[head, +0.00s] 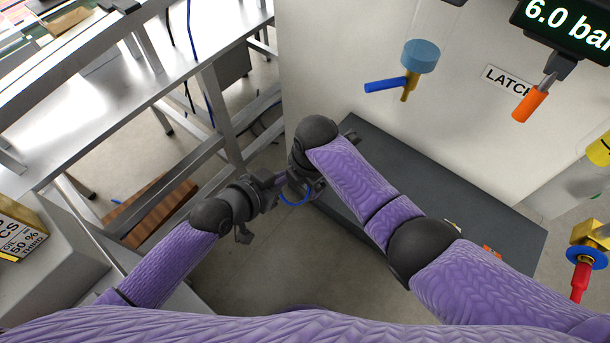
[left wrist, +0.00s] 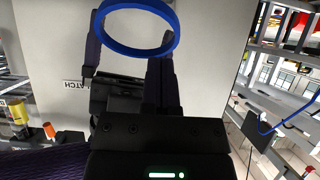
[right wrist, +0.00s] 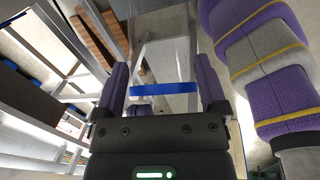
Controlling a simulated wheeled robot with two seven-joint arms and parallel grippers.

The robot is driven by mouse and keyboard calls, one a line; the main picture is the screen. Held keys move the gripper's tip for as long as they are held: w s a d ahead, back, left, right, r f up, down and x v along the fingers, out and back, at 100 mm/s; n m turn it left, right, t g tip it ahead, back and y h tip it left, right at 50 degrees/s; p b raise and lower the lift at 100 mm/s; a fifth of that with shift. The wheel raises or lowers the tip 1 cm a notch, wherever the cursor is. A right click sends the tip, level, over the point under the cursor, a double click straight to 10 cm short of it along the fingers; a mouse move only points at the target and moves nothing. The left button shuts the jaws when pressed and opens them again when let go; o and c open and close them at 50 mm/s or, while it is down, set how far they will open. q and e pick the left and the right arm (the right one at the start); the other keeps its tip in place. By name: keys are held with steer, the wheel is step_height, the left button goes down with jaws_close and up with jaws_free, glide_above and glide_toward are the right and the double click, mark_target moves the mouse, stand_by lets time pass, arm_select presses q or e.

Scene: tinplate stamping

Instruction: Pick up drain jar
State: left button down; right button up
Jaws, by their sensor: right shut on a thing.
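The drain jar is clear, with a blue ring, and its transparent wall is hard to make out. In the right wrist view the jar (right wrist: 166,52) lies between the fingers of my right gripper (right wrist: 161,88), which is shut on it. In the head view its blue ring (head: 294,201) shows below my right gripper (head: 302,188). My left gripper (head: 262,208) is open close beside the ring. The left wrist view shows the ring (left wrist: 173,42) large across the tips of my left gripper (left wrist: 130,55). I cannot tell whether the left fingers touch the jar.
A pale cabinet (head: 330,70) with a blue-handled valve (head: 388,85) and an orange-handled latch (head: 531,105) stands ahead. A dark plate (head: 480,200) lies at its foot. A metal bench (head: 120,95) is at left, with a wooden crate (head: 150,210) below it.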

steer(key=shift+d, duration=0.1)
arm_select(q)
steer(key=v, duration=1.2)
steer(key=shift+s, duration=0.1)
